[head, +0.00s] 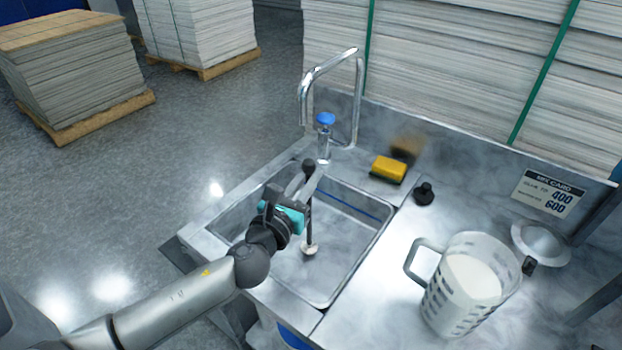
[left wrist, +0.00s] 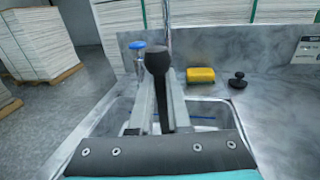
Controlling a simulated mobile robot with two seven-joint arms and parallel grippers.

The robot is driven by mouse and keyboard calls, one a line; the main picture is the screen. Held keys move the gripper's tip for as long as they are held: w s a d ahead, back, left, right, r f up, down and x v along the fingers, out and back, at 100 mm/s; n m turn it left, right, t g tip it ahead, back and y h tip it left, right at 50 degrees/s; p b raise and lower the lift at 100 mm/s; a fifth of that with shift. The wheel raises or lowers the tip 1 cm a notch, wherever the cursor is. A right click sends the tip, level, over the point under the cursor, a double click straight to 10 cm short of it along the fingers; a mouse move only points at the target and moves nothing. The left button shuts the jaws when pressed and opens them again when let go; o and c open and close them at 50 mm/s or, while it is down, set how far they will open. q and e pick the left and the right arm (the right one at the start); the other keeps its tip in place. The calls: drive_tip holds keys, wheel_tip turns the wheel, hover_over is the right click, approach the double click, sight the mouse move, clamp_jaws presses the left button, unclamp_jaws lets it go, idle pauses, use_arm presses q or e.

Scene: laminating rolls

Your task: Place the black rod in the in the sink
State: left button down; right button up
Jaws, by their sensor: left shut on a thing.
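The black rod (head: 309,230) has a round black knob at its top and a pale, whitish lower end. My left gripper (head: 309,186) is shut on it below the knob and holds it roughly upright over the basin of the steel sink (head: 345,262). The pale end shows against the basin; whether it touches the bottom I cannot tell. In the left wrist view the rod (left wrist: 157,62) stands between the two grey fingers (left wrist: 160,100), which hide part of the sink. My right gripper is not in view.
A tall faucet (head: 357,95) and a blue-topped fitting (head: 325,120) stand behind the basin. A yellow sponge (head: 388,168) and a small black knob-like object (head: 424,193) lie to its right. A jug of white liquid (head: 465,285) and a metal bowl (head: 541,243) stand farther right.

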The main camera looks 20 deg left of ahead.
use_arm(q)
drive_tip(key=shift+w+d+f+b, duration=0.1)
drive_tip(key=shift+w+f+b, duration=0.3)
drive_tip(key=shift+w+f, duration=0.2)
drive_tip(key=shift+f, duration=0.15)
drive_tip(key=c, duration=0.9)
unclamp_jaws()
